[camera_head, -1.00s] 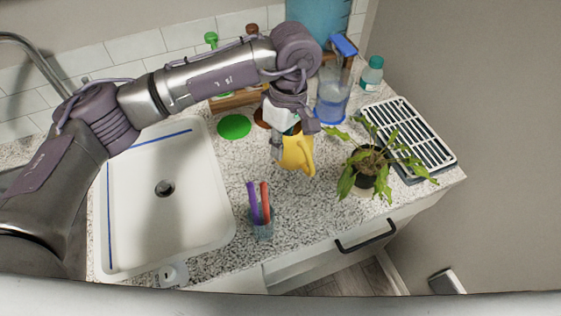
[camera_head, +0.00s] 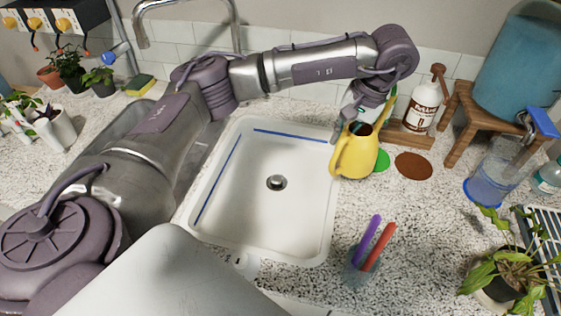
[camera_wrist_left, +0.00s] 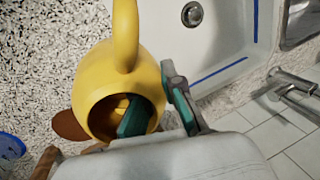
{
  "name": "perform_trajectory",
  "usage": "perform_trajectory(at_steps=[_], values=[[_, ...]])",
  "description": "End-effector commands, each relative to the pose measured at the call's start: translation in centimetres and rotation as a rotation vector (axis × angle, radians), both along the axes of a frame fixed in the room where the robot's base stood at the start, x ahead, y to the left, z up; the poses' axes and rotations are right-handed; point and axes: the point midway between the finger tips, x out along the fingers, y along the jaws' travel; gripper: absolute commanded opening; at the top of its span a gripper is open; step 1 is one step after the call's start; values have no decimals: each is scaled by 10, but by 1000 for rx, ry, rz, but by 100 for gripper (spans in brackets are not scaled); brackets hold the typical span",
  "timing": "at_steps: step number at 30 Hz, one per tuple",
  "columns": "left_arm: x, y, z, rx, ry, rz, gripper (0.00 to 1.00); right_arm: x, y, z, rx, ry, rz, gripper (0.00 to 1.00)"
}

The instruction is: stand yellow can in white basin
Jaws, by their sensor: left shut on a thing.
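The yellow can (camera_head: 355,155), a watering can with a loop handle, hangs from my left gripper (camera_head: 360,115) at the right rim of the white basin (camera_head: 285,228). In the left wrist view the can (camera_wrist_left: 95,75) shows its round open mouth. One finger of my left gripper (camera_wrist_left: 157,108) is inside the mouth and the other is outside, shut on the can's wall. The can looks roughly upright. How high its bottom is above the counter is hard to tell. The basin (camera_wrist_left: 222,75) is empty, with a drain and blue lines. My right gripper is not in view.
A cup with purple and red pens (camera_head: 362,268) stands right of the basin's front. A brown disc (camera_head: 414,166), a green disc, a soap bottle (camera_head: 423,105) and a wooden stool (camera_head: 482,125) are behind right. A faucet (camera_head: 185,5) rises behind the basin.

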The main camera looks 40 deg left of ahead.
Motion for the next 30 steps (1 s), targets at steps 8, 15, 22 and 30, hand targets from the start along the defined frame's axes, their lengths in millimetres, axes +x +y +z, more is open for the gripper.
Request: perform_trajectory(at_steps=[8,15,22,30], values=[[6,72,-14,32,6,-206,0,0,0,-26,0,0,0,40],[3,106,-25,38,11,-241,0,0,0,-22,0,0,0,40],[-3,159,-56,39,12,-239,0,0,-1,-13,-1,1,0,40],[-6,195,-81,36,8,-243,0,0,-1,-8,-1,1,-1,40]])
